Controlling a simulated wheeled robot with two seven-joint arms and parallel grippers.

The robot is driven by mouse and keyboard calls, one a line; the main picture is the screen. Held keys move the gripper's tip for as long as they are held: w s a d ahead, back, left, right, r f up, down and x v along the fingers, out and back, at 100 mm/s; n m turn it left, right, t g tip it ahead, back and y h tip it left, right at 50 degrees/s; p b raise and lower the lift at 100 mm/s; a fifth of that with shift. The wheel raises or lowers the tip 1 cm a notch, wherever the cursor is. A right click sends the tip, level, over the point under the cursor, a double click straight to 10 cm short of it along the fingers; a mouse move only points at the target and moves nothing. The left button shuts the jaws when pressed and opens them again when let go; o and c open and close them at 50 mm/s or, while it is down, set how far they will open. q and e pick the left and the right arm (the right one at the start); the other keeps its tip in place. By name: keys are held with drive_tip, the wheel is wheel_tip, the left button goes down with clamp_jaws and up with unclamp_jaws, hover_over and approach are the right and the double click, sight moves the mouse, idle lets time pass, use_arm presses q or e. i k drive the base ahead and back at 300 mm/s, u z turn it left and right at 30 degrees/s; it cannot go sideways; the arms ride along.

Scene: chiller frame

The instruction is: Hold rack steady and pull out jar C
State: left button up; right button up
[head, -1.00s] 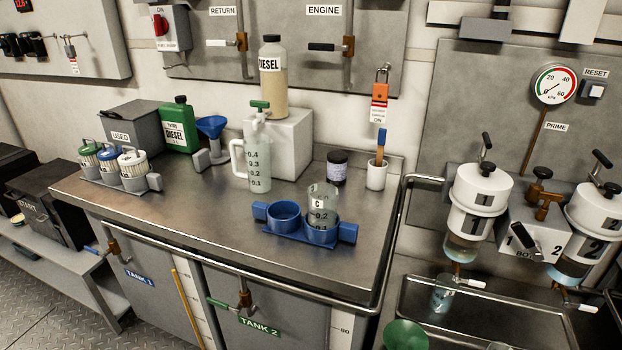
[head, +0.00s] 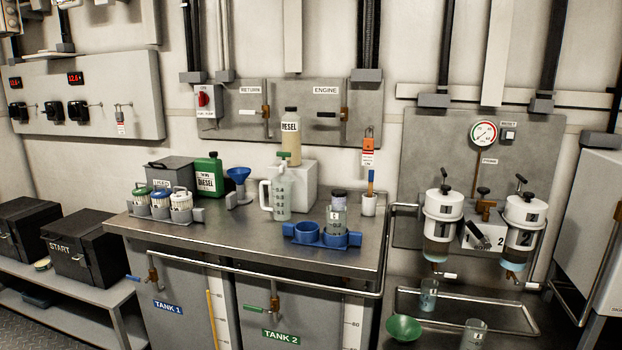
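The blue rack (head: 320,239) stands near the front right of the steel bench, with two round cups and a block-shaped grip at each end. Its left cup (head: 307,230) looks empty. Jar C (head: 336,222), a clear jar with a small label, stands upright in the right cup, its lower part hidden by the cup wall. Neither of my grippers is in view, and nothing touches the rack or the jar.
A measuring jug (head: 281,196) stands left of the rack, and a white cup with a brush (head: 369,204) stands behind it to the right. A rail (head: 250,271) runs along the bench front. The filter rack (head: 165,212) is at the left. Bare steel lies left of the blue rack.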

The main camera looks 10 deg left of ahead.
sight(336, 215)
drive_tip(key=u, duration=0.55)
drive_tip(key=i, duration=0.95)
drive_tip(key=u, duration=0.2)
